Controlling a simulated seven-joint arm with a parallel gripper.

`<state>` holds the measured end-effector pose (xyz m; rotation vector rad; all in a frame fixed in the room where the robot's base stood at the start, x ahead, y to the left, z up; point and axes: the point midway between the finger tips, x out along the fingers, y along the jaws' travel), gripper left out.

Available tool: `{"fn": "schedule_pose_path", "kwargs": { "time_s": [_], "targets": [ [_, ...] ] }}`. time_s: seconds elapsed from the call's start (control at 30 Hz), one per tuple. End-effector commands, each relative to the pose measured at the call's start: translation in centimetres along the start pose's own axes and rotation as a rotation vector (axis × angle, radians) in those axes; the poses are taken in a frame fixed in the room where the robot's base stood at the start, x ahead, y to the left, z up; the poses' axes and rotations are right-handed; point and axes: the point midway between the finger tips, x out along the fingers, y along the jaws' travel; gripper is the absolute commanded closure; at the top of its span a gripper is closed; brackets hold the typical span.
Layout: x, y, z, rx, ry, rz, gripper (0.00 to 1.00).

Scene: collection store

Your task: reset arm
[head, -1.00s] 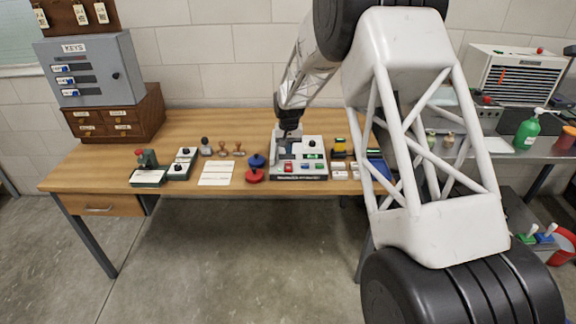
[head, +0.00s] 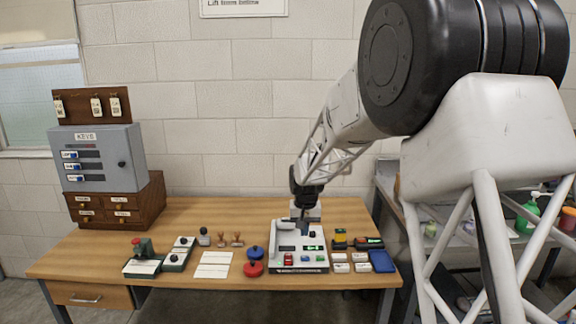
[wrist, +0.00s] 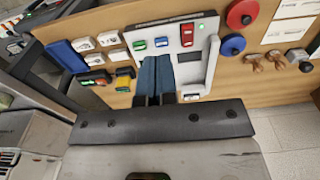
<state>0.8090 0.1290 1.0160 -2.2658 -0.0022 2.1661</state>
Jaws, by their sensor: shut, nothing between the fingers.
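My gripper (head: 303,212) is above the back part of the white-and-grey control unit (head: 288,257) on the wooden desk. In the wrist view my gripper's blue fingers (wrist: 156,80) are together with nothing between them, over the same unit (wrist: 205,60). Whether the fingertips touch the unit I cannot tell.
Red and blue round-handled pieces (head: 254,268), white cards (head: 213,264) and stamps (head: 237,240) lie to the left. A blue tray (head: 382,261) and white blocks (head: 341,268) sit right. A grey key cabinet (head: 98,157) stands at the back left.

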Motion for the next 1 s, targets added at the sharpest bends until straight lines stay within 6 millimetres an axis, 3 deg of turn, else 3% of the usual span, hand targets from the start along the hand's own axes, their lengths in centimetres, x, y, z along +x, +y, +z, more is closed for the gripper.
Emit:
{"fn": "schedule_pose_path", "kwargs": {
  "time_s": [0.4, 1.0],
  "targets": [
    [-7.4, 3.9, 8.6, 0.004, 0.038, -0.002, 1.0],
    [-14.1, 8.5, 22.4, 0.008, 0.092, -0.001, 1.0]
  ]
}}
